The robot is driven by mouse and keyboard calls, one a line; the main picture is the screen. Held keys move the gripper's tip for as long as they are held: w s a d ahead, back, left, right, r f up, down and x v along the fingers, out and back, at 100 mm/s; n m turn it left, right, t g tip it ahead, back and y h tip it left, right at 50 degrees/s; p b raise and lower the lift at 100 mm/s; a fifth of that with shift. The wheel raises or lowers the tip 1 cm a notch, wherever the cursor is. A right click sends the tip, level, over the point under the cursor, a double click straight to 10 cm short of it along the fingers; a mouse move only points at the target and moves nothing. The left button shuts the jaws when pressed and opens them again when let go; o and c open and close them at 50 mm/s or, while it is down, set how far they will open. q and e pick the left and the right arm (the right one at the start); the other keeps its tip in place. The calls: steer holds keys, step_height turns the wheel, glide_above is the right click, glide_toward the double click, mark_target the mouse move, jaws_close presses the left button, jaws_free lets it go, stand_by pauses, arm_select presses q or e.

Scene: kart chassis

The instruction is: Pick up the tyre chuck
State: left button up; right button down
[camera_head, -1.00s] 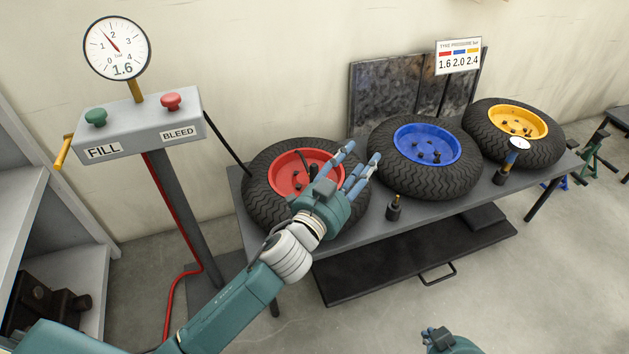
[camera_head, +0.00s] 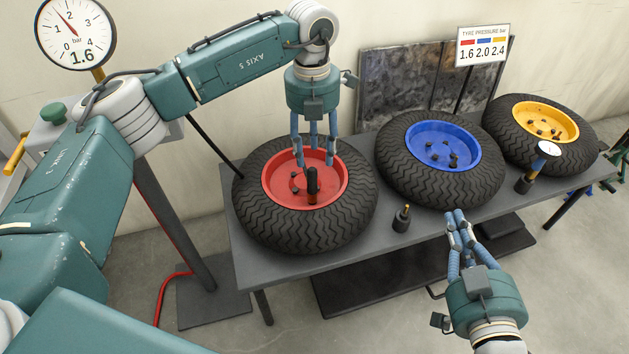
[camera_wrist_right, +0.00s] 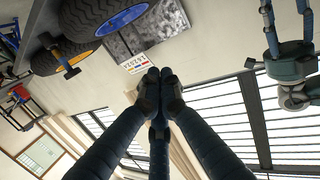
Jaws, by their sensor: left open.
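A black upright grip, which looks like the tyre chuck (camera_head: 312,183), stands at the front of the red wheel rim (camera_head: 276,182), with a reddish-brown lower end. My left gripper (camera_head: 315,162) points down just above and behind it, with its fingers spread and nothing between them. I cannot tell whether a finger touches the black grip. My right gripper (camera_head: 456,217) is in front of the bench, below the blue wheel (camera_head: 430,134). Its fingertips are together and empty; they also meet in the right wrist view (camera_wrist_right: 158,82).
A small black holder with a brass tip (camera_head: 402,218) and a hand gauge (camera_head: 548,150) in a black stand are on the bench (camera_head: 262,268). A yellow-rimmed wheel (camera_head: 530,118) lies at the right. The gauge post (camera_head: 70,30) is left, partly behind my left arm.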

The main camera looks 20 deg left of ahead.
mark_target(311, 168)
arm_select(q)
steer(key=shift+a+f, duration=0.15)
steer(key=shift+a, duration=0.25)
step_height(311, 168, down, 5)
steer(key=shift+r+b, duration=0.1)
steer(key=shift+b, duration=0.6)
steer(key=shift+f, duration=0.25)
step_height(311, 168, down, 5)
steer(key=shift+s+d+r+b, duration=0.1)
steer(key=shift+s+d+b, duration=0.05)
steer(key=shift+b, duration=0.85)
jaws_close()
arm_select(e)
steer(key=s+r+t+y, duration=0.3)
steer(key=r+t, duration=0.6)
steer(key=r, duration=0.8)
steer(key=shift+s+a+r, duration=0.2)
steer(key=shift+s+a, duration=0.25)
steer(key=shift+s, duration=0.25)
